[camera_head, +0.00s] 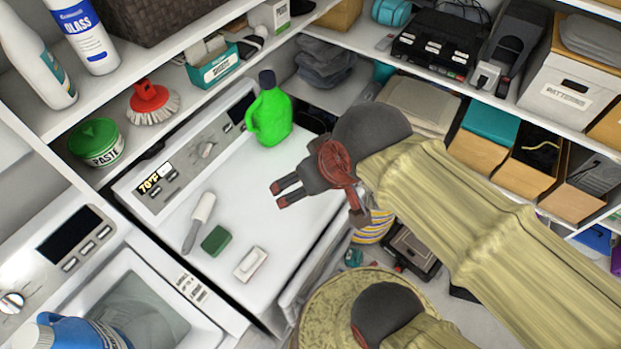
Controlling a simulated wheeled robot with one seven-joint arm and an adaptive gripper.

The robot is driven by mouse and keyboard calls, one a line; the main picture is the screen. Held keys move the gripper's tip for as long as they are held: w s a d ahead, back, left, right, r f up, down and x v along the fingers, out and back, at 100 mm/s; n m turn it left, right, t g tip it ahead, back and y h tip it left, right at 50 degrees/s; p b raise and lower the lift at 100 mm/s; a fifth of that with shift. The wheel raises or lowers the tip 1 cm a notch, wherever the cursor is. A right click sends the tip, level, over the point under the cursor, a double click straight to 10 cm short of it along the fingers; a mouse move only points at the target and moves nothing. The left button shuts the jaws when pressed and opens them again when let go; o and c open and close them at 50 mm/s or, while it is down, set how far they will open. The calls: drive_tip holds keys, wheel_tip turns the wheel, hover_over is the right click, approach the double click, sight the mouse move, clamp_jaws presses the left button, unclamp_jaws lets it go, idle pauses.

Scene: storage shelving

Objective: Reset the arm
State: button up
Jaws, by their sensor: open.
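My gripper (284,192) is in the middle of the camera_head view, at the end of my arm reaching in from the right. Its two dark fingers with red tips are apart, with nothing between them. It is above the right part of a white machine top (240,205). A bright green jug (270,115) stands on that top behind the gripper. My arm's khaki sleeve hides part of the shelves and floor on the right.
On the white top lie a grey-handled brush (199,222), a green sponge (216,240) and a white bar (250,263). Shelves behind hold a red brush (150,98), a green paste tub (97,142) and bottles. A batteries box (567,95) and bins fill the right shelves.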

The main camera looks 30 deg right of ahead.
idle(0.3)
wheel_tip(320, 180, down, 17)
drive_tip(key=b, duration=1.6)
drive_tip(key=shift+r+b, duration=0.15)
drive_tip(key=shift+b, duration=0.2)
